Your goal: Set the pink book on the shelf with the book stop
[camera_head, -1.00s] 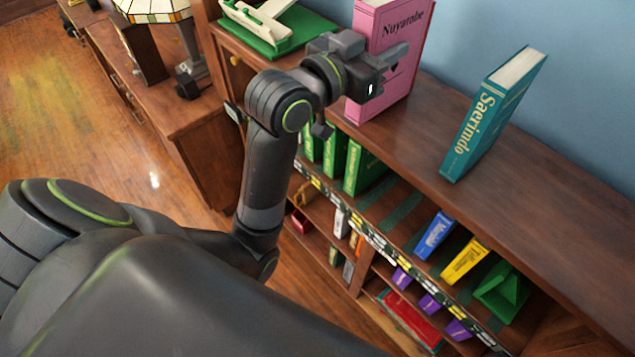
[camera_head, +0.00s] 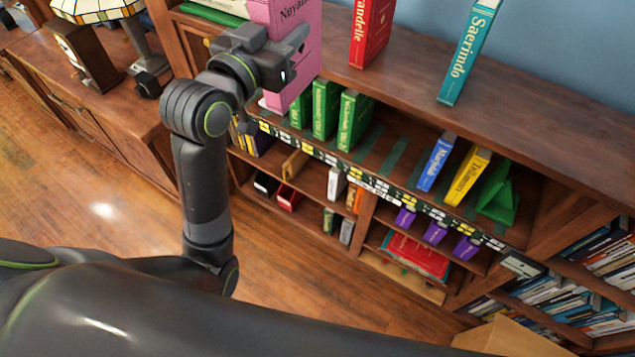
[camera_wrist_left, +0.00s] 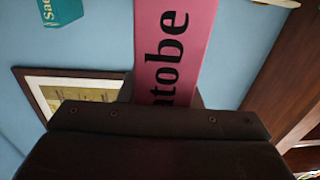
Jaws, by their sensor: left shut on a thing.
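The pink book (camera_head: 290,58) is held upright by my left gripper (camera_head: 284,66), over the front edge of the bookcase top at its left part. Its lower end is before the green books, and I cannot tell whether it touches the wood. In the left wrist view the pink book (camera_wrist_left: 180,40) rises from the jaws, its dark lettering showing. The green book stop (camera_head: 497,195) appears to be the angled green piece on the upper shelf (camera_head: 400,158), right of the yellow book (camera_head: 467,177). My right gripper is not in view.
A red book (camera_head: 371,32) and a teal book (camera_head: 468,50) stand on the bookcase top. Green books (camera_head: 352,122) and a blue book (camera_head: 436,162) stand on the upper shelf, with a gap between them. A lamp (camera_head: 98,10) is at the far left.

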